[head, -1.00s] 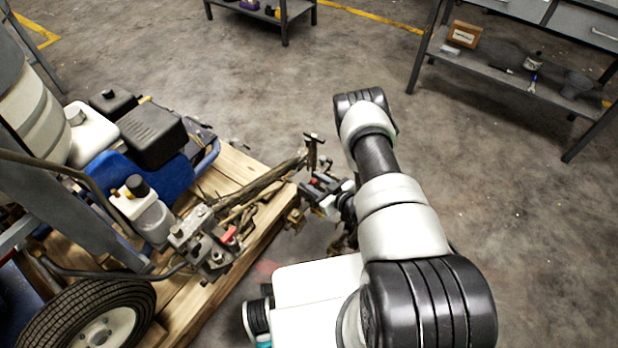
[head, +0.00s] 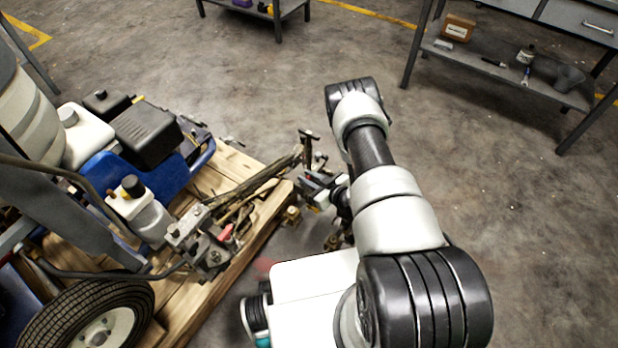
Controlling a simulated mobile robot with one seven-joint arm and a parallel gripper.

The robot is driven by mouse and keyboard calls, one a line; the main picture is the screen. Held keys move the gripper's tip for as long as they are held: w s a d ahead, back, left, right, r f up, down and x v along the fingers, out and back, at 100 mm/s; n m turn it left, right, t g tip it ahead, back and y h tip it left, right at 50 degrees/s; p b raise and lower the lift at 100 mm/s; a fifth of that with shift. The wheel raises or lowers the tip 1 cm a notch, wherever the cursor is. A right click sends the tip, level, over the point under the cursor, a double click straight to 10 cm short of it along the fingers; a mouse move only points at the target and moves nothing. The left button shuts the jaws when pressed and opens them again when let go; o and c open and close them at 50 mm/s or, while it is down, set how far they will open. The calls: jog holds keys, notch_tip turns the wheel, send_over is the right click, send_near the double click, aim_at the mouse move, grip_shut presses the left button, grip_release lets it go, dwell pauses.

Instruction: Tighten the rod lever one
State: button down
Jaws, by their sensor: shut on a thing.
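The line striper (head: 150,135) sits on a wooden pallet on the left. A long rod (head: 255,180) runs out from its side over the pallet edge. A dark T-shaped lever (head: 307,140) stands upright at the rod's outer end. My gripper (head: 316,185) is at that rod end, just below the T-shaped top, and is shut on the rod lever. My fingers are small and dark here, and the exact contact is partly hidden by the clamp parts and my wrist. A second clamp with a red part (head: 225,232) sits nearer the wheel.
The wooden pallet (head: 235,165) lies under the striper, with its edge close to my gripper. A tyre (head: 100,310) is at the lower left. A grey shelf bench (head: 500,75) stands at the upper right. The concrete floor to the right of my arm is clear.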

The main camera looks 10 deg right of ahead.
jog(key=shift+w+a+r+g+h+p, duration=0.45)
jog(key=shift+r+g+h+p, duration=0.1)
jog(key=shift+g+h+p, duration=0.2)
jog(key=shift+w+a+n+g+h, duration=0.35)
jog(key=shift+g+h, duration=0.1)
jog(key=shift+g, duration=0.2)
jog(key=g+h, duration=0.1)
jog(key=w+a+g+h, duration=0.1)
jog(key=shift+w+a+f+n+g+b, duration=0.1)
jog(key=shift+w+a+n+g+b, duration=0.05)
jog(key=shift+a+n+g+b, duration=0.15)
jog(key=g+h+b, duration=0.1)
jog(key=b, duration=0.1)
jog(key=w+a+g+h+b, duration=0.1)
jog(key=h+b, duration=0.1)
jog(key=f+g+h+b, duration=0.1)
jog(key=g+b, duration=0.1)
jog(key=shift+w+a+f+n, duration=0.1)
jog(key=shift+w+a+n, duration=0.2)
jog(key=shift+w+n, duration=0.1)
jog(key=shift+h, duration=0.3)
